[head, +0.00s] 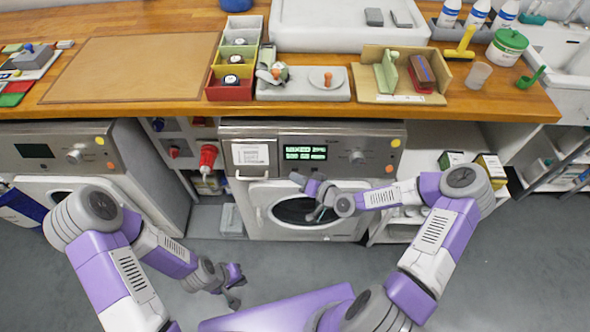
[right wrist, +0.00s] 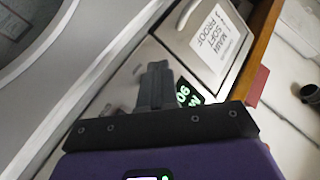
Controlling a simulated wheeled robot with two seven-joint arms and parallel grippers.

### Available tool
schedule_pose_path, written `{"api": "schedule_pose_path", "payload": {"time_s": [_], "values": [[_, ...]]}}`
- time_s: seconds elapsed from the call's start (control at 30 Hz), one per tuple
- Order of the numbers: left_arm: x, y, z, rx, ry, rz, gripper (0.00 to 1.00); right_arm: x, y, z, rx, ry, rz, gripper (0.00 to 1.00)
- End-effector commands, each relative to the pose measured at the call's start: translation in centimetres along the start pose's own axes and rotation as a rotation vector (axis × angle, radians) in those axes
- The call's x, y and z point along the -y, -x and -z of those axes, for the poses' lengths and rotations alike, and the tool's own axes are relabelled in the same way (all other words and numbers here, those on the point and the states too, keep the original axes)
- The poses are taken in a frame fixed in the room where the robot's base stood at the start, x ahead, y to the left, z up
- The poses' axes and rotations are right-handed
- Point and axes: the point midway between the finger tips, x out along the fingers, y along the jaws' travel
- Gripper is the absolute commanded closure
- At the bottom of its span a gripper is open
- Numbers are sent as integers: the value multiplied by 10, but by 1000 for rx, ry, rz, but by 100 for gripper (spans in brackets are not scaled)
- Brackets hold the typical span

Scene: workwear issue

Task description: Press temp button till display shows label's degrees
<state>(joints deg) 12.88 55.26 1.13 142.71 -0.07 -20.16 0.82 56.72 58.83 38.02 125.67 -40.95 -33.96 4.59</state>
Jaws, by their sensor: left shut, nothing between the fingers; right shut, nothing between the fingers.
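The washing machine (head: 325,132) in the middle has a lit green display (head: 305,153) on its front panel. Its digits are too small to read in the head view; part of it shows beside my fingers in the right wrist view (right wrist: 187,95). A white label (head: 250,154) is on the panel's left; in the right wrist view its tilted print (right wrist: 217,40) shows words, but I cannot read a degree figure. My right gripper (head: 295,178) is shut and empty, just below the panel's left part. Its fingers (right wrist: 155,82) hide part of the panel, and I cannot make out the temp button. My left gripper (head: 236,302) is shut and empty, low over the floor.
A dial (head: 357,157) and orange and yellow round buttons are right of the display. The round door (head: 300,212) is below my right gripper. A wooden worktop (head: 475,100) with bins and tools overhangs the machine. Another machine (head: 50,150) stands at left.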

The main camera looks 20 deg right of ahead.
Motion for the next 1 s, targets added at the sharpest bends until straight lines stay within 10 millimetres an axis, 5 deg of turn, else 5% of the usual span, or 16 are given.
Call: {"api": "schedule_pose_path", "payload": {"time_s": [1.0], "values": [[2, -5, 0, 0, 0, 0, 100, -4, -6, 5, 0, 0, 0, 100]]}}
